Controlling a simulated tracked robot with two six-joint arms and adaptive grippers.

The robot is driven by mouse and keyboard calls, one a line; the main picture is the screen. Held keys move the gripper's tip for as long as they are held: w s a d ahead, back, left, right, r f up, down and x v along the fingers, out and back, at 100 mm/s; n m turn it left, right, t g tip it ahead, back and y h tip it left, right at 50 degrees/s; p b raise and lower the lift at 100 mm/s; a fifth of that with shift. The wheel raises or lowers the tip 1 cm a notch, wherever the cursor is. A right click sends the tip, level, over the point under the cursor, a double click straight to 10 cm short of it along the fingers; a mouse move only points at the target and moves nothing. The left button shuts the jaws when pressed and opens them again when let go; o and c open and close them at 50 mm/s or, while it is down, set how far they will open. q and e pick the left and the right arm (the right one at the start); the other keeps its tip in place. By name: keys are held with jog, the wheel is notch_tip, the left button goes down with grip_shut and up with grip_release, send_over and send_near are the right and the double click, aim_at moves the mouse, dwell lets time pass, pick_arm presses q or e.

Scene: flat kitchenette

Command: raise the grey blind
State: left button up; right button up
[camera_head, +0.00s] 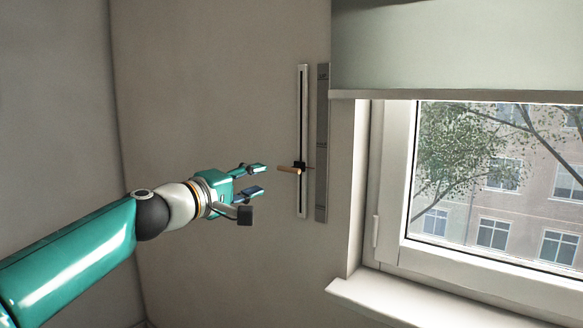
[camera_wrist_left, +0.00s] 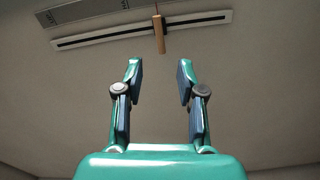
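The grey-green blind (camera_head: 460,45) covers the upper part of the window, its bottom bar above the glass. Left of the window, a vertical white rail with a dark slot (camera_head: 302,120) is fixed to the wall. A small wooden handle (camera_head: 289,170) sticks out from a dark slider low on the rail. My left gripper (camera_head: 262,180) is open and empty, just left of the handle and apart from it. In the left wrist view, the handle (camera_wrist_left: 159,36) lies beyond the two spread fingertips (camera_wrist_left: 160,70), roughly centred between them. My right gripper is not in view.
A grey marked strip (camera_head: 322,140) runs beside the rail on its right. The white window frame (camera_head: 392,170) and the protruding sill (camera_head: 400,300) lie further right. The wall around the gripper is bare.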

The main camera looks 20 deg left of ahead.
aim_at(287, 169)
pick_arm(q)
jog(key=p+x, duration=0.5)
jog(key=x, duration=0.6)
jog(key=shift+w+d+r, duration=0.1)
jog(key=shift+w+d, duration=0.05)
jog(key=shift+w, duration=0.25)
jog(key=shift+w+d+p, duration=0.2)
jog(key=shift+w+p, duration=0.25)
jog(key=shift+w, duration=0.15)
grip_shut()
